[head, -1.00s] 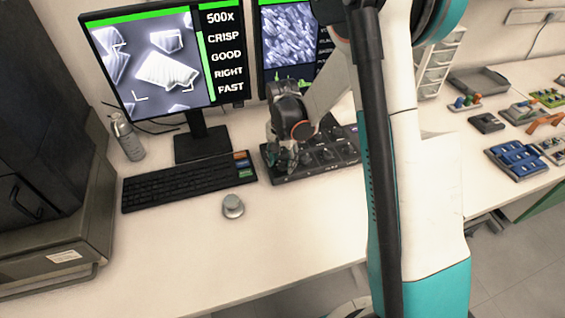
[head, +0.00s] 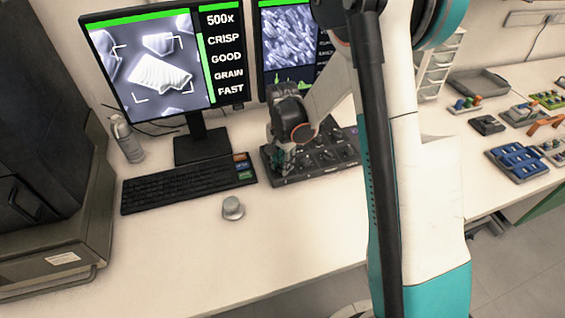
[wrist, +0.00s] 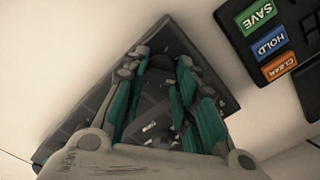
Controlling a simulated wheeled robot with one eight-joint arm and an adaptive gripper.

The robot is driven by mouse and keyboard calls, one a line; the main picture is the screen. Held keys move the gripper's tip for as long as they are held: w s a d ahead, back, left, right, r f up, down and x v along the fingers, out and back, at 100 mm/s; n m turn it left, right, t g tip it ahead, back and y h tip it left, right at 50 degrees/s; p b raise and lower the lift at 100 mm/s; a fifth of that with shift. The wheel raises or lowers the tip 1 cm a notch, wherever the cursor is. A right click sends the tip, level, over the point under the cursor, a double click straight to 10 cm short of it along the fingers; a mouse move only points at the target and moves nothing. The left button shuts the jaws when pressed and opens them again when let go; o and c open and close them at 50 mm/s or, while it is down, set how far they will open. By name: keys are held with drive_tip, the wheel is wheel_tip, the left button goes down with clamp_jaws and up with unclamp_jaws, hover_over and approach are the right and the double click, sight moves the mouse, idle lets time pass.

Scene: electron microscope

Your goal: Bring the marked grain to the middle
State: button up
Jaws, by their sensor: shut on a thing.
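The left monitor (head: 152,62) shows a magnified picture with a large pale ridged grain (head: 160,75). White corner brackets frame the view, and the grain sits near their middle. Text beside it reads 500x, CRISP, GOOD, GRAIN, FAST. My gripper (head: 284,163) is down at the left part of the dark control panel (head: 318,166). In the wrist view its teal-padded fingers (wrist: 165,105) reach to the panel (wrist: 68,137) and are shut on a small control there. The fingers mostly hide that control, so its shape cannot be told.
A keyboard (head: 185,183) with coloured keys lies left of the panel. A second monitor (head: 290,45) is behind my arm.

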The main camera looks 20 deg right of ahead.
idle(0.3)
drive_tip(key=o, duration=1)
drive_tip(key=shift+o, duration=0.2)
wheel_tip(320, 180, up, 12)
idle(1.0)
